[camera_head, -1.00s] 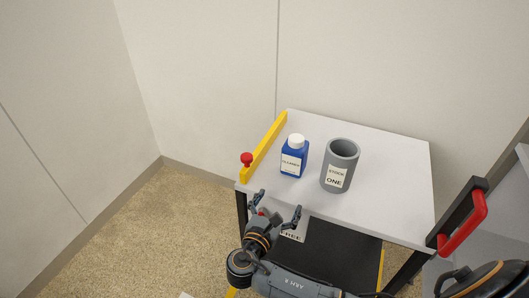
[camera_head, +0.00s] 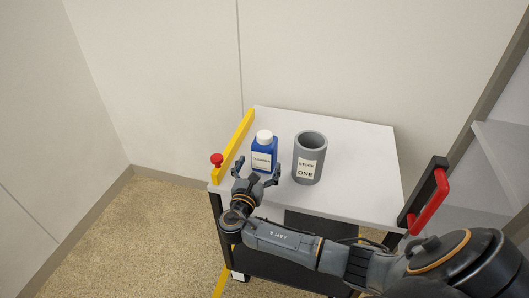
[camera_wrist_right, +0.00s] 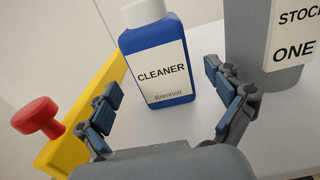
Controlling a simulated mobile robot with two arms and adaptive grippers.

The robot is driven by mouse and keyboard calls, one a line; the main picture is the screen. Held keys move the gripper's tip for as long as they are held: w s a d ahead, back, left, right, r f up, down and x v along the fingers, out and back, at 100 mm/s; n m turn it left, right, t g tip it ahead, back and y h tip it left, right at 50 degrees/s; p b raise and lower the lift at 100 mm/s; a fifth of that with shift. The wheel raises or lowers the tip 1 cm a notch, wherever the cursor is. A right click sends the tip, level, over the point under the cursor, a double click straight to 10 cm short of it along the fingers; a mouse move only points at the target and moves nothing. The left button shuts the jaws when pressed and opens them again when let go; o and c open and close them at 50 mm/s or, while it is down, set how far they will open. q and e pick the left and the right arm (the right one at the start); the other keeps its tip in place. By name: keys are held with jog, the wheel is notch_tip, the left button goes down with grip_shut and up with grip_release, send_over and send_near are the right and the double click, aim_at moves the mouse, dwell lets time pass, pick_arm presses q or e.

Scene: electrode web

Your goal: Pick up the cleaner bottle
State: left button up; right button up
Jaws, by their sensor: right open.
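The blue cleaner bottle (camera_head: 264,150), with a white cap and a white label, stands upright on the light grey top of the cart (camera_head: 353,140). My right gripper (camera_head: 257,174) is open in front of it, with its fingers spread to either side of the bottle's near face. In the right wrist view the bottle (camera_wrist_right: 158,55) stands just beyond and between the two open fingertips (camera_wrist_right: 165,95), with its label reading CLEANER facing me. No contact shows. My left gripper is not in view.
A grey cylindrical holder (camera_head: 309,160) labelled STOCK ONE stands close to the right of the bottle. A yellow rail (camera_head: 233,143) with a red knob (camera_head: 216,160) runs along the cart's left edge. A red handle (camera_head: 428,203) is at the right. The back of the cart top is clear.

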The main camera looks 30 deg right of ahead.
aim_at(261, 159)
jog(key=x, duration=0.3)
jog(key=shift+w+d, duration=0.15)
jog(key=shift+d, duration=0.2)
jog(key=shift+a+r, duration=0.1)
jog(key=c, duration=1.6)
jog(key=shift+c, duration=0.3)
jog(key=shift+r, duration=0.2)
